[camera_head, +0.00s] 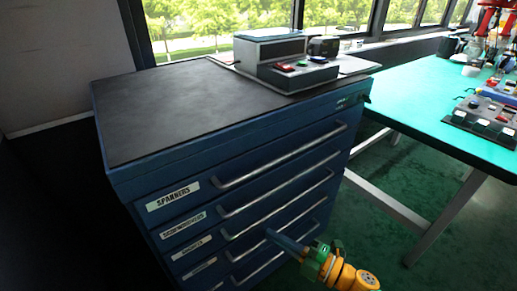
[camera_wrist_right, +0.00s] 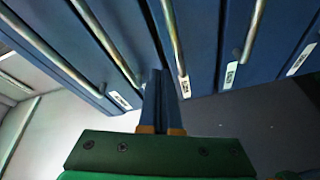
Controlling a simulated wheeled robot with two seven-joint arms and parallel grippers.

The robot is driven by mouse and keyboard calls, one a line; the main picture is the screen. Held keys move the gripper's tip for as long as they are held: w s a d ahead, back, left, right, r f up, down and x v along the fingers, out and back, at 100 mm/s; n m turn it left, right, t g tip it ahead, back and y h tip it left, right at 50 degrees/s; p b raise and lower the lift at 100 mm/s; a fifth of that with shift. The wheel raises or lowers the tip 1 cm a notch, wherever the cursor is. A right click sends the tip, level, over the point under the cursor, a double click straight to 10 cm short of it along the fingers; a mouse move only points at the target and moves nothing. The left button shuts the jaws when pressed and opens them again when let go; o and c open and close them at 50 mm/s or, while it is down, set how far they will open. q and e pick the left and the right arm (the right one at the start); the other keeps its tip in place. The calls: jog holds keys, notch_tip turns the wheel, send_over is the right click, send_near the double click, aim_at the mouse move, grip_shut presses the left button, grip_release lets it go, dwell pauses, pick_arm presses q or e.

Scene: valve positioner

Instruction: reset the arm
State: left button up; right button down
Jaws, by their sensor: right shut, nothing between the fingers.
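My right arm (camera_head: 345,275), in yellow and green, comes in at the bottom of the head view. Its right gripper (camera_head: 270,234) has blue fingers pressed together with nothing between them. The fingertips appear in front of the drawer fronts of the blue cabinet (camera_head: 110,170), near a drawer handle; whether they touch it I cannot tell. In the right wrist view the closed fingers (camera_wrist_right: 160,80) point at the drawer fronts and bar handles (camera_wrist_right: 172,45). My left gripper is not in view.
A grey device with red and green buttons (camera_head: 285,62) stands on the cabinet's dark top (camera_head: 170,105). A green-topped table (camera_head: 415,95) to the right carries a switch panel (camera_head: 485,118) and red equipment (camera_head: 490,20). Green floor (camera_head: 375,225) is clear beside the cabinet.

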jog(key=s+d+f+m+h, duration=0.2)
jog(key=d+f+m+h, duration=0.25)
jog(key=f, duration=0.35)
jog(key=s+d+f+m+h, duration=0.35)
jog(key=f+m, duration=0.25)
jog(key=f, duration=0.2)
jog(key=s+d+f+m+h, duration=0.1)
jog(key=d+f+m+h, duration=0.35)
jog(key=f, duration=0.35)
jog(key=s+d+f+m+g+h, duration=0.2)
jog(key=s+f+m+g, duration=0.15)
jog(key=s+f, duration=0.6)
jog(key=s+f+m+g, duration=0.3)
jog(key=s+m+g, duration=0.15)
jog(key=s, duration=1.25)
notch_tip(320, 180, up, 17)
jog(key=s+g+p, duration=0.1)
jog(key=p, duration=1.6)
jog(key=shift+s+r+h, duration=0.15)
jog(key=shift+s+h, duration=0.05)
jog(key=shift+h, duration=0.25)
